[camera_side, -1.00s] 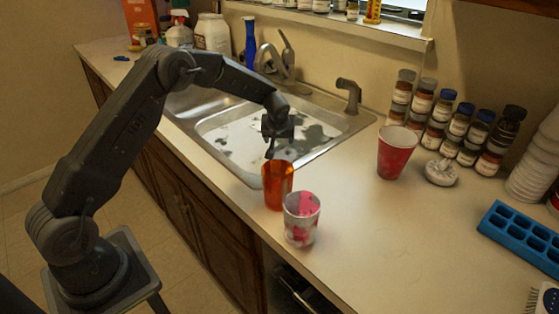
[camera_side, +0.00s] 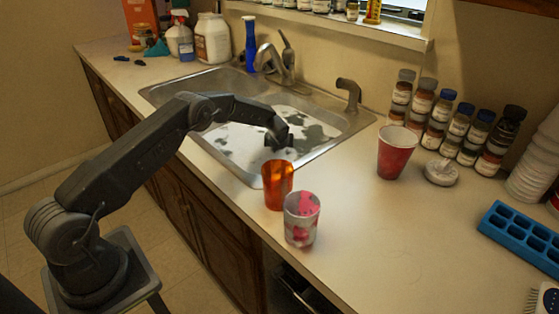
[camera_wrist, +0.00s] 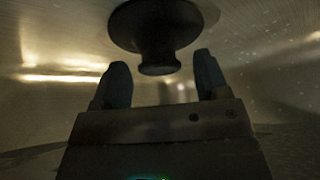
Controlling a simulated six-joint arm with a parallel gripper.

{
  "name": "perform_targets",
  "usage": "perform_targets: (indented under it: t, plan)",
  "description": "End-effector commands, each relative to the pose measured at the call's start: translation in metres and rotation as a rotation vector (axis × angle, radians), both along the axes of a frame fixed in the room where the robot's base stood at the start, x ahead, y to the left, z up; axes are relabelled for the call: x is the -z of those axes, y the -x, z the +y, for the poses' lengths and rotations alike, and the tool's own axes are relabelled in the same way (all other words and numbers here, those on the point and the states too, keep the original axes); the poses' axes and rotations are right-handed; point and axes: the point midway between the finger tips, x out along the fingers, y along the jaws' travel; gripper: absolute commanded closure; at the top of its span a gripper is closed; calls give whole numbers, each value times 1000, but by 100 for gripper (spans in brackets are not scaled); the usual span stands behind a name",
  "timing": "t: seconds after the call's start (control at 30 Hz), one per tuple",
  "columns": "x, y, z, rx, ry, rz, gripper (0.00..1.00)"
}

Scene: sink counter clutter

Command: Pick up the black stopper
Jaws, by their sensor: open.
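The black stopper (camera_wrist: 158,28) shows at the top centre of the wrist view, a wide dark disc with a narrower knob pointing toward my gripper. My gripper (camera_wrist: 163,70) is open. Its two fingers stand left and right of the knob's end, with gaps on both sides; I cannot tell how deep the knob sits between them. In the side view my gripper (camera_side: 283,142) is low over the near right part of the sink basin, and the stopper cannot be made out there.
The metal sink (camera_side: 335,150) surrounds my gripper, with its faucet (camera_side: 272,62) behind. An orange cup (camera_side: 277,186) stands very near my gripper in the picture, at the counter's front. A patterned cup (camera_side: 301,220) and a red cup (camera_side: 396,152) stand to the right.

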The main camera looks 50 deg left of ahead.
Motion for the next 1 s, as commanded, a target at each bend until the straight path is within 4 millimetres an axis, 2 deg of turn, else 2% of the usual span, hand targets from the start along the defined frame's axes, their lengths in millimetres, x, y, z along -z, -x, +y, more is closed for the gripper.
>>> perform_targets:
  t: [0.13, 0.4, 0.9, 1.0]
  plan:
    - [11, -4, 4, 1, 0, 0, 32]
    - [12, -4, 4, 0, 1, -1, 33]
    - [11, -4, 4, 1, 0, 0, 81]
    - [11, -5, 4, 0, 1, -1, 86]
